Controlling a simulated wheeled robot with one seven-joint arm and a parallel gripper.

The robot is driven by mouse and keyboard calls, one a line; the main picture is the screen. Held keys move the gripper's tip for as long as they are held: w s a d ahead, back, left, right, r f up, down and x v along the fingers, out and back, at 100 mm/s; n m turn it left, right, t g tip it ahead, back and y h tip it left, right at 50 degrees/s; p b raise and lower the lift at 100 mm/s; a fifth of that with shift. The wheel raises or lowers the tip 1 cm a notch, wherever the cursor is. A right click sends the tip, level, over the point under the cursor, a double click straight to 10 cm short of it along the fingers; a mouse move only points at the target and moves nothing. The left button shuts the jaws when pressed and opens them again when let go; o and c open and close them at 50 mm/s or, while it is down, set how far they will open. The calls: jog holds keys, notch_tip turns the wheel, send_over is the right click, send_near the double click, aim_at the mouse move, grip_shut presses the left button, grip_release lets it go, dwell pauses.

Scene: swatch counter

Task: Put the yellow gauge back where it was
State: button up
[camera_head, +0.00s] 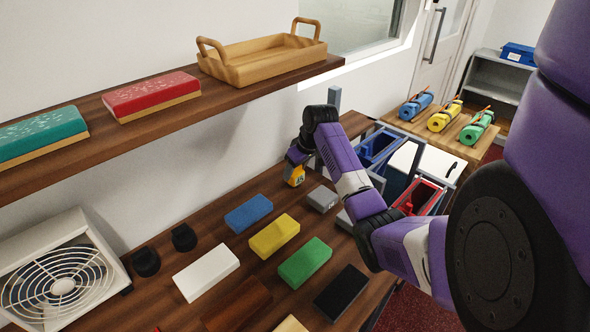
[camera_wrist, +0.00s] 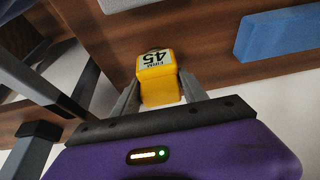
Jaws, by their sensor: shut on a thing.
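The yellow gauge (camera_head: 294,176) is a small block with a white label. In the wrist view the gauge (camera_wrist: 158,88) shows the label reading 45, upside down. My gripper (camera_head: 296,163) is shut on it, one finger on each side, as the wrist view shows. The gripper is near the back of the dark wooden counter (camera_head: 215,257), left of a grey block (camera_head: 322,198). I cannot tell whether the gauge touches the counter.
Blue (camera_head: 248,213), yellow (camera_head: 274,235), green (camera_head: 305,262), white (camera_head: 206,272) and black (camera_head: 341,293) blocks lie on the counter. A shelf (camera_head: 160,125) with a wooden tray (camera_head: 262,60) hangs above. Blue (camera_head: 377,148) and red (camera_head: 420,196) bins stand right of the counter.

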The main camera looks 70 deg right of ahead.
jog(key=o, duration=1.2)
jog(key=shift+f, duration=0.1)
jog(key=v, duration=1.2)
jog(key=shift+b, duration=0.3)
jog(key=shift+s, duration=0.1)
